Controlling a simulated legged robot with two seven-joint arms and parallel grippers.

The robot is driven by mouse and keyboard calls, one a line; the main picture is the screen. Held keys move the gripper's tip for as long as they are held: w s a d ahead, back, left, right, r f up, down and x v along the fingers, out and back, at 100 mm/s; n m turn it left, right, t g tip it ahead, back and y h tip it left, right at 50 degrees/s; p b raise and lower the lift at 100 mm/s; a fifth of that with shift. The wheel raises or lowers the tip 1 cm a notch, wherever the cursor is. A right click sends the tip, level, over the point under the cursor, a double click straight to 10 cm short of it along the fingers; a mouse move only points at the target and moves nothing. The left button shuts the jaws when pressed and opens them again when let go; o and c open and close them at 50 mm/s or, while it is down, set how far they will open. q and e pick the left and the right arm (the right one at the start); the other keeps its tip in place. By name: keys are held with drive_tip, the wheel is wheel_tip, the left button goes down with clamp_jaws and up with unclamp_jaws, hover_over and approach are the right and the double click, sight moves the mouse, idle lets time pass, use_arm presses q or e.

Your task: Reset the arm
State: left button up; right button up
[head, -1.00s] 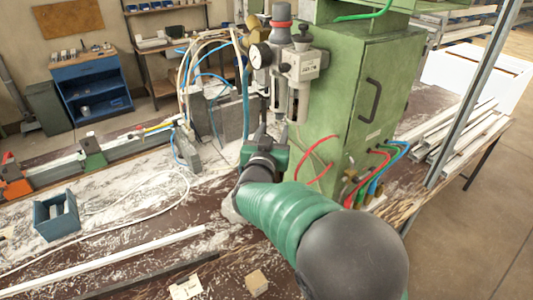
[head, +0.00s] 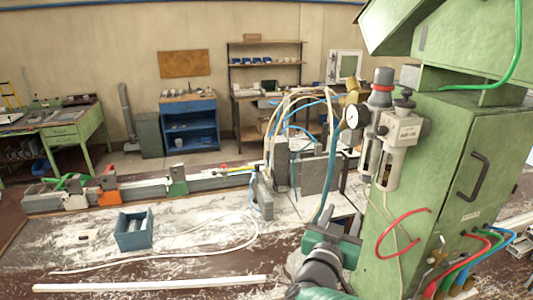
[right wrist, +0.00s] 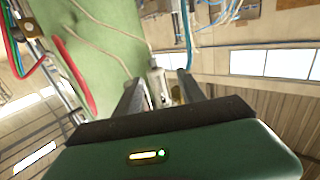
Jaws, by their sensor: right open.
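My right gripper (head: 334,212) is at the lower middle of the head view, in front of the green cabinet's left side and above the dusty bench. In the right wrist view its two dark fingers (right wrist: 160,88) stand apart, open, with nothing held between them. The green cabinet (right wrist: 105,35) fills the upper left of that view, close beyond the fingers. My left gripper is in neither view.
The green cabinet (head: 450,170) with gauge (head: 353,116) and coloured hoses stands at right. Grey clamp blocks (head: 318,175) with cables stand behind the gripper. A blue bin (head: 134,230) and a white profile (head: 150,285) lie on the left bench, which has open room.

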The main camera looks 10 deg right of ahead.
drive_tip(key=a+f+n+g+y+b, duration=0.1)
drive_tip(key=a+f+n+y+b, duration=0.25)
drive_tip(key=f, duration=0.55)
drive_tip(key=a+f+n+g+y+b, duration=0.1)
drive_tip(key=a+f+n+y, duration=0.1)
drive_tip(key=a+f+y, duration=0.6)
drive_tip(key=s+d+f+n+g+b, duration=0.2)
drive_tip(key=s+f+g, duration=0.7)
drive_tip(key=s+f, duration=1)
drive_tip(key=shift+s+d+f+b, duration=0.15)
drive_tip(key=shift+d+f+b, duration=0.65)
drive_tip(key=shift+d, duration=0.1)
drive_tip(key=shift+h, duration=0.25)
